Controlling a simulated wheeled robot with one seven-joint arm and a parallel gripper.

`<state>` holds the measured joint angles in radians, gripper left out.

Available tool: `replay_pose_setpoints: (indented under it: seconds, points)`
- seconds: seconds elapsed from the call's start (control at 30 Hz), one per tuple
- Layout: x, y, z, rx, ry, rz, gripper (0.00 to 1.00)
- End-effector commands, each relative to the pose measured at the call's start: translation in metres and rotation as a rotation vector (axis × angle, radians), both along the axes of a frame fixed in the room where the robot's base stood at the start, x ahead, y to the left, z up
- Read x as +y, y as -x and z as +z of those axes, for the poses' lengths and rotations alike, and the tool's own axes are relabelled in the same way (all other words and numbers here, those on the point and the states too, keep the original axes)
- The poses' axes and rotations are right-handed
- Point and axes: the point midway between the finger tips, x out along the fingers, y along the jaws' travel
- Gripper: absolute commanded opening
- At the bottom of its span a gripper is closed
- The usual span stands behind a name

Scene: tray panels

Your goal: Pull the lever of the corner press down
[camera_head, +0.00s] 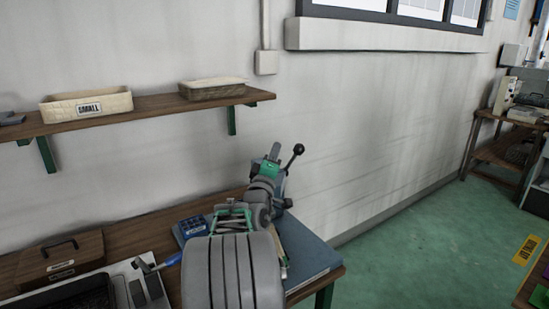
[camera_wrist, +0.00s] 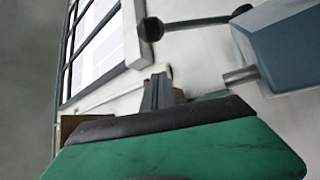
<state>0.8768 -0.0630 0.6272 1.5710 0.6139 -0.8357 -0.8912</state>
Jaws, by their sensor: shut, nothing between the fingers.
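The corner press stands at the right end of the workbench, mostly hidden behind my arm in the head view. Its lever (camera_head: 292,159) slopes up and to the right, ending in a black ball knob (camera_head: 298,149). In the wrist view the knob (camera_wrist: 152,29) and lever rod (camera_wrist: 200,22) lie across the top, joined to the blue-grey press body (camera_wrist: 295,45) at right. My gripper (camera_head: 275,146) is shut and empty, just left of the knob in the head view. In the wrist view my gripper (camera_wrist: 157,88) shows below the knob, with a visible gap between them.
The wooden workbench (camera_head: 125,238) carries a wooden box with a handle (camera_head: 60,258), a blue device (camera_head: 190,229) and a dark blue panel (camera_head: 310,262). A wall shelf (camera_head: 150,103) with bins hangs at upper left.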

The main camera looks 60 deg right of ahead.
Motion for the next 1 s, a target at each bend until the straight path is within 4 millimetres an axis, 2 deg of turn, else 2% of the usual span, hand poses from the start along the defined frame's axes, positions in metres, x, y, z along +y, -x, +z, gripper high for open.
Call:
replay_pose_setpoints:
  seconds: [0.2, 0.3, 0.43, 1.0]
  points:
    - [-0.045, -0.011, 0.017, 0.0, -0.001, -0.002, 0.0]
    - [-0.043, 0.008, 0.007, 0.002, -0.002, -0.003, 0.0]
    - [-0.043, 0.021, 0.001, 0.001, -0.001, 0.0, 0.0]
    - [-0.042, 0.027, -0.005, -0.001, 0.0, -0.002, 0.0]
